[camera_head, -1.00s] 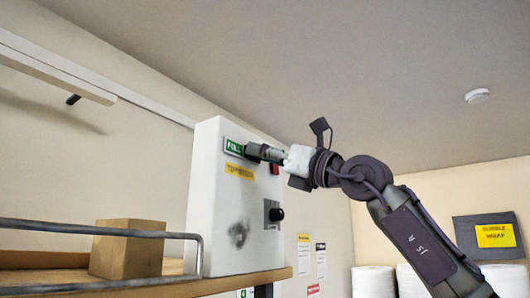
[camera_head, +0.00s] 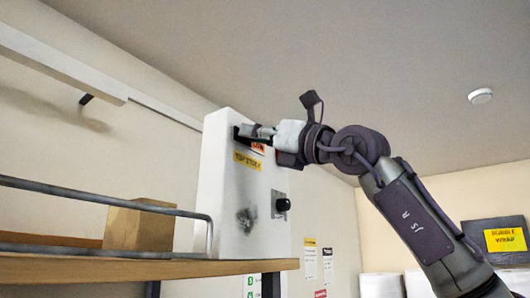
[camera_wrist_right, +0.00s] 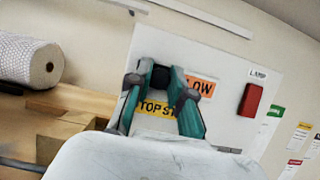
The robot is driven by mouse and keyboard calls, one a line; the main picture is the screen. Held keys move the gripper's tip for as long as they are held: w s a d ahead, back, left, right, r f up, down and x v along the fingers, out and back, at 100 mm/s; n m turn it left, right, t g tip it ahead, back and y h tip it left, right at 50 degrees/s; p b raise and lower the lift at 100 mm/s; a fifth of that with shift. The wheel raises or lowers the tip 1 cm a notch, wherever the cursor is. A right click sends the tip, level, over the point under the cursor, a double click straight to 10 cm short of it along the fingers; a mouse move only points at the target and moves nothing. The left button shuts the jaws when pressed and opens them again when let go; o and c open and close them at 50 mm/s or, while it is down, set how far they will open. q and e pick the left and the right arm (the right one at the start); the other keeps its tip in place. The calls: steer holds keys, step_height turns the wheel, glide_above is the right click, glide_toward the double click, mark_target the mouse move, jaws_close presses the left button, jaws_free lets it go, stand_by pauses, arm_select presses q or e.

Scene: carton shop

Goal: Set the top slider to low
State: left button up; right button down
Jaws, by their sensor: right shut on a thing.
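The white control box (camera_head: 220,190) stands on the shelf. Its yellow label (camera_head: 247,161) starts with TOP; it also shows in the right wrist view (camera_wrist_right: 155,109). My right gripper (camera_head: 243,132) is shut at the upper left of the box face. In the right wrist view (camera_wrist_right: 160,78) its fingers close on a black slider knob (camera_wrist_right: 158,72). The orange LOW label (camera_wrist_right: 200,86) is just right of the fingers and partly covered; it also shows in the head view (camera_head: 258,147). The slider's track is hidden. My left gripper is out of view.
A black dial (camera_head: 283,205) sits lower on the box. A red LAMP switch (camera_wrist_right: 250,99) is right of LOW. A cardboard box (camera_head: 138,225) stands on the wooden shelf (camera_head: 200,268), behind a metal rail (camera_head: 100,190). A wrapped roll (camera_wrist_right: 28,62) lies further left.

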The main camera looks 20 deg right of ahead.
steer(key=c, duration=1)
jaws_free()
steer(key=shift+s+a, duration=0.2)
steer(key=shift+d, duration=0.1)
steer(key=v, duration=1.1)
steer(key=shift+s+d+f, duration=0.15)
steer(key=shift+s+d, duration=0.05)
steer(key=shift+s, duration=0.2)
